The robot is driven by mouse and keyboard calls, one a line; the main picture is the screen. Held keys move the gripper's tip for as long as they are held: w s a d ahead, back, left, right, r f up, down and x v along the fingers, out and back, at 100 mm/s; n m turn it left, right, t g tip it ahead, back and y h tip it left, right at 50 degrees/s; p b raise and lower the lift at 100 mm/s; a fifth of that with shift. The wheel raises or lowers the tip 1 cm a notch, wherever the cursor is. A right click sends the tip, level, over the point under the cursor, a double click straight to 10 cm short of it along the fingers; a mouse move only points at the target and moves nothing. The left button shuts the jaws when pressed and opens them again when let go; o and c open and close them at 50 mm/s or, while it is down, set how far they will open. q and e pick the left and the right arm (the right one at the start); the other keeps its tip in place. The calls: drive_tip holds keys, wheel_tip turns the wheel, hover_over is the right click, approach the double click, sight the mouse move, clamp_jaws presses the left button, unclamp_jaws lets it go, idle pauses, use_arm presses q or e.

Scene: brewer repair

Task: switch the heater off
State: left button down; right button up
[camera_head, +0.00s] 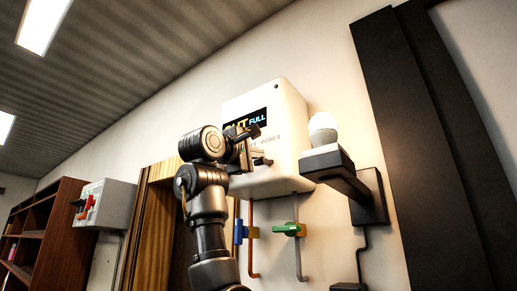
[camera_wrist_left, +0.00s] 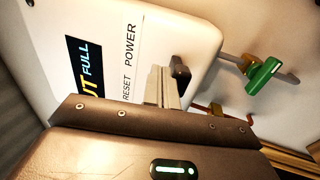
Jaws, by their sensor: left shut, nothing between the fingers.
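The heater is a white box (camera_head: 290,130) on the wall with a dark display that reads "UT" in yellow and "FULL" in blue, its left part hidden. In the left wrist view, the heater's front (camera_wrist_left: 195,25) shows the labels RESET and POWER. A dark switch knob (camera_wrist_left: 181,70) sticks out below POWER. My left gripper (camera_head: 262,160) is in front of the heater's lower front, shut and empty. Its grey fingers (camera_wrist_left: 163,86) appear right beside the knob; I cannot tell whether they touch. My right gripper is not in view.
Below the heater are pipes with a blue valve handle (camera_head: 240,232) and a green valve handle (camera_head: 288,230). A dark wall bracket (camera_head: 338,172) holds a white rounded object (camera_head: 322,129) to the right. A grey box with a red switch (camera_head: 104,203) hangs at the left.

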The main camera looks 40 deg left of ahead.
use_arm(q)
drive_tip(key=shift+s, duration=0.1)
drive_tip(key=s+b, duration=0.3)
drive_tip(key=s, duration=0.5)
drive_tip(key=shift+s+r+b, duration=0.3)
drive_tip(key=shift+r, duration=0.1)
drive_tip(key=shift+d, duration=0.1)
idle(0.5)
